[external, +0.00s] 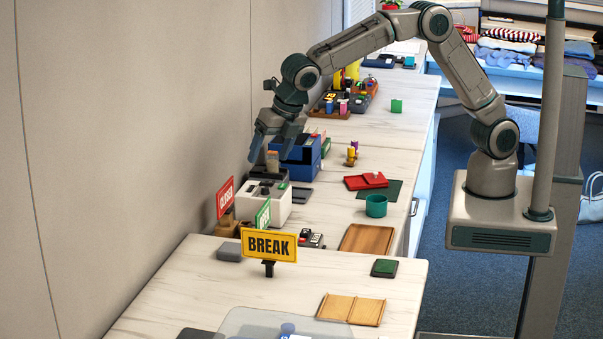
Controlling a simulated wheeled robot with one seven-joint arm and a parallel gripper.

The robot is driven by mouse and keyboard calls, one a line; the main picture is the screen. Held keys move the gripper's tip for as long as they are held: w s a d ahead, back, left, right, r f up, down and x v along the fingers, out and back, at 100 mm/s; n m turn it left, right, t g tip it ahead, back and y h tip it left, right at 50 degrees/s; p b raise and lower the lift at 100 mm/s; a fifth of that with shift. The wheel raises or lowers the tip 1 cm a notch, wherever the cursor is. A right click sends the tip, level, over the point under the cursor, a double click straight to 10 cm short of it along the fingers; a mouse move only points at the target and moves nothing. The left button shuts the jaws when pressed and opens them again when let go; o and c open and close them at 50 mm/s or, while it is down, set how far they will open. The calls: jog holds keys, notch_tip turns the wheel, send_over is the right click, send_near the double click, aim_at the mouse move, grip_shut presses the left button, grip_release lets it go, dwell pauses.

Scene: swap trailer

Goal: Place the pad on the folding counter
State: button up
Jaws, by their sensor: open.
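Which thing is the pad is not certain. A small dark pad with a green top (384,268) lies flat at the right side of the near counter (405,310), which may be the folding counter. A grey block (230,252) lies at that counter's back left. My gripper (276,145) is open, pointing down over the far counter near the wall. It is above a white box with a dark top (265,200). A small wooden-coloured upright piece (272,162) shows just below the fingers; I cannot tell whether they touch it. Nothing is clearly held.
A yellow BREAK sign (269,245) stands on the near counter, with a wooden folding board (351,309). Red CLOSED (225,197) and green signs stand behind it. A blue box (308,155), red tray (365,182), teal cup (376,206) and wooden tray (367,239) crowd the far counter.

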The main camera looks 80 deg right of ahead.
jog(key=s+d+r+m, duration=0.3)
jog(key=s+d+m, duration=0.3)
jog(key=d, duration=0.4)
jog(key=s+d+r+m, duration=0.45)
jog(key=d+m, duration=0.25)
jog(key=d, duration=0.3)
jog(key=s+d+f+m, duration=0.2)
jog(key=s+d+m, duration=0.3)
jog(key=s+m, duration=0.3)
jog(key=s+d+f+m+g, duration=0.1)
jog(key=s+d+f+m, duration=0.1)
jog(key=s+d+m, duration=0.4)
jog(key=s+m, duration=0.1)
jog(key=s, duration=0.4)
jog(key=shift+s+d+f+m, duration=0.2)
jog(key=shift+s+d+m, duration=0.05)
jog(key=shift+s+m, duration=0.15)
